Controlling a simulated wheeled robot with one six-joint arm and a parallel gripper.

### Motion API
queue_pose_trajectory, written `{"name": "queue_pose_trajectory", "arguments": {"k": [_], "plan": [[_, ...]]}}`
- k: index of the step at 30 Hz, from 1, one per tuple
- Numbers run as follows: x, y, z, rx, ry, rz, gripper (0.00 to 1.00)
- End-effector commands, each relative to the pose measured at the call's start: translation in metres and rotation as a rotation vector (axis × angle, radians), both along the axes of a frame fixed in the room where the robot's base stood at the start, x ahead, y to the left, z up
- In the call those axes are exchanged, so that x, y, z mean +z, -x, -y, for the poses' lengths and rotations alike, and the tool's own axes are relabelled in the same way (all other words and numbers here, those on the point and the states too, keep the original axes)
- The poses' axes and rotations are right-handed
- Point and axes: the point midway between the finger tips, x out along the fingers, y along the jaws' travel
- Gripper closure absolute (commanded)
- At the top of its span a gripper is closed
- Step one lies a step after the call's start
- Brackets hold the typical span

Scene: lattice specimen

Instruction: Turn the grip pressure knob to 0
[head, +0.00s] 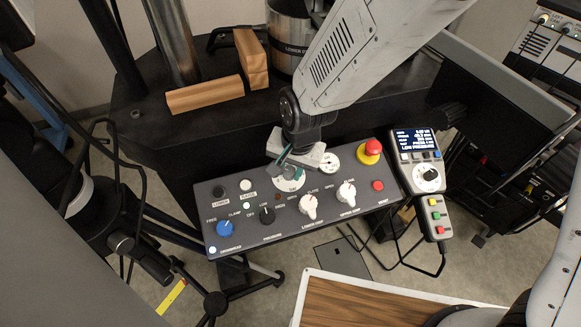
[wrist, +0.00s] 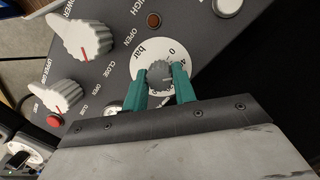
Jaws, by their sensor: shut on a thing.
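The grip pressure knob (wrist: 159,74) is a small grey ribbed knob at the centre of a white round dial (wrist: 140,54) marked "bar", with 0 and 4 legible. My gripper (wrist: 161,84) has one teal finger on each side of the knob and is shut on it. Which way the knob points is hard to tell. In the head view, my gripper (head: 287,164) comes down from above onto the dial (head: 290,184) near the upper middle of the dark control panel (head: 335,218). The gripper hides most of the knob there.
Beside the dial are white knobs (head: 308,207) and (head: 346,194), a black knob (head: 267,215) and a blue knob (head: 225,229). A red emergency button (head: 372,148) stands at the panel's upper right. A handheld controller (head: 419,165) is right of it. Wooden blocks (head: 205,95) lie behind.

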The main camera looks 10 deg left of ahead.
Motion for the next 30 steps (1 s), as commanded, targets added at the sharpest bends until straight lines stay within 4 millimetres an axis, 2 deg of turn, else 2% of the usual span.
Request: {"name": "queue_pose_trajectory", "arguments": {"k": [18, 30], "plan": [[0.0001, 0.0007, -0.0019, 0.546, 0.125, 0.075, 0.96], [0.0001, 0.0014, -0.0023, 0.772, 0.177, 0.107, 0.96]]}}
